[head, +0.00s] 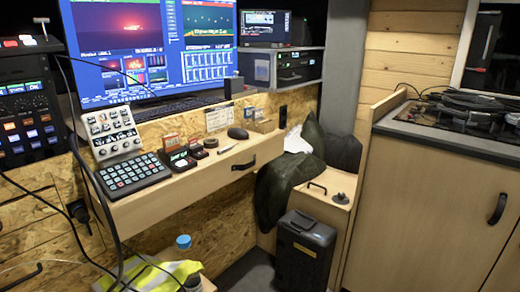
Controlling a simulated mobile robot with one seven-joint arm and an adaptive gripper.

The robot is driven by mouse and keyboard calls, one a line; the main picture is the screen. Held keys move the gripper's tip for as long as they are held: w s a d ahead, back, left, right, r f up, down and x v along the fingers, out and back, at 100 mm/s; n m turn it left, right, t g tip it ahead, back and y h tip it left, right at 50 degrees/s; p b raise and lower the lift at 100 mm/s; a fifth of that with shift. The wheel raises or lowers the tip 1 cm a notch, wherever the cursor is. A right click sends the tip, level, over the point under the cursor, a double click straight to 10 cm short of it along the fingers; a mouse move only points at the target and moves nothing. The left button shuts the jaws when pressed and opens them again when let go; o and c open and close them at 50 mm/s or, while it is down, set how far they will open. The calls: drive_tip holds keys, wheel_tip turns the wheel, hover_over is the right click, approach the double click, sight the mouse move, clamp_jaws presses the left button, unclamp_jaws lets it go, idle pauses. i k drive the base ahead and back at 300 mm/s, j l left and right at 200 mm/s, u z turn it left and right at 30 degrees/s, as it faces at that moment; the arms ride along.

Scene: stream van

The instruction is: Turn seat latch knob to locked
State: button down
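A black bar handle (317,187) lies on the same box top, just left of and behind the knob. Dark cloth (280,190) hangs over the left part of the box. My gripper is not in view.
A black case (304,250) stands on the floor before the seat box. A wooden cabinet (425,205) with a dark counter is at right. At left is a desk (150,208) with a keypad, mixer and monitor. A yellow vest (160,275) lies low at left. Cables hang there.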

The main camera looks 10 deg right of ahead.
sight(340, 196)
drive_tip(key=i+l, duration=0.35)
drive_tip(key=i+l+u, duration=0.1)
drive_tip(key=i+l, duration=0.2)
drive_tip(key=l, duration=0.2)
drive_tip(key=i+l, duration=0.35)
drive_tip(key=i+l+u, duration=0.1)
drive_tip(key=i+l, duration=0.2)
drive_tip(key=l, duration=0.2)
drive_tip(key=i+l, duration=0.35)
drive_tip(key=l, duration=0.15)
drive_tip(key=j+z, duration=0.1)
drive_tip(key=j, duration=0.1)
